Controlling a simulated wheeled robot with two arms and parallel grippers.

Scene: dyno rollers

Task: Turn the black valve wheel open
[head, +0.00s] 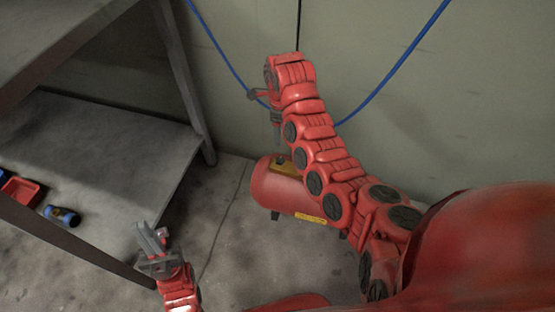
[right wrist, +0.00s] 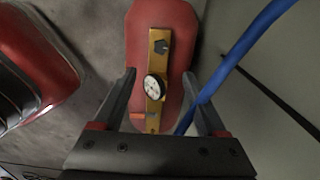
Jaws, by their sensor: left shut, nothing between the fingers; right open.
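A red tank (head: 285,190) lies on the floor by the wall. In the right wrist view, the tank (right wrist: 178,18) carries a brass-yellow plate (right wrist: 154,75) with a round white-faced gauge (right wrist: 154,88). A small dark angular knob (right wrist: 161,47) sits near the plate's far end; I cannot tell if it is the black valve wheel. My right gripper (head: 277,146) is open above the tank, pointing down. Its fingers (right wrist: 158,78) appear on either side of the plate, with nothing held. My left gripper (head: 150,237) is shut and empty, low at the left, away from the tank.
A blue hose (head: 395,68) hangs along the wall and passes close to the right gripper's finger in the wrist view (right wrist: 232,58). A grey shelf (head: 110,150) stands at left, with a red tray (head: 20,191) and a blue cylindrical item (head: 62,216). Floor between is clear.

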